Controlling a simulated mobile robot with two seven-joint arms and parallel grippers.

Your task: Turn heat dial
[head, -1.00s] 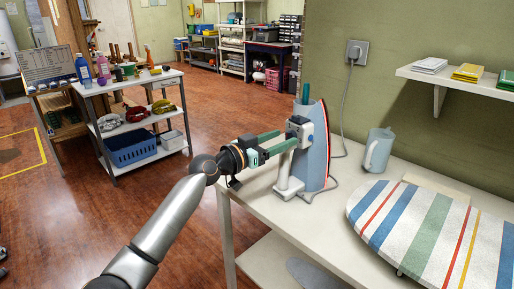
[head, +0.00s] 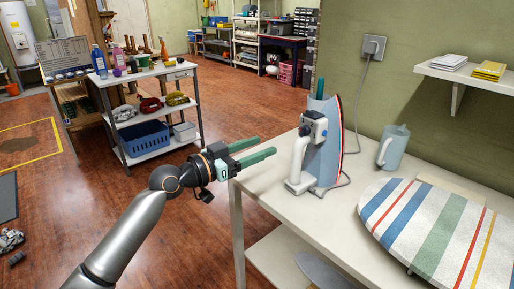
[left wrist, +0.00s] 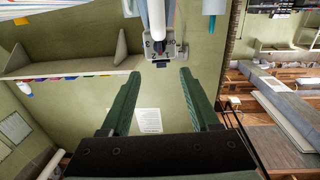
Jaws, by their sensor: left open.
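A light blue iron (head: 327,152) stands upright on its heel on the white table, its pale handle toward my left arm. Its heat dial looks like a small dark part (head: 319,119) near the top of the handle side. My right gripper is not in view.
The white table (head: 285,178) also holds a striped ironing board (head: 440,226) and a light blue jug (head: 393,148). The iron's cord runs to a wall outlet (head: 373,48). A loaded shelf cart (head: 150,148) stands at left. Floor between cart and table is clear.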

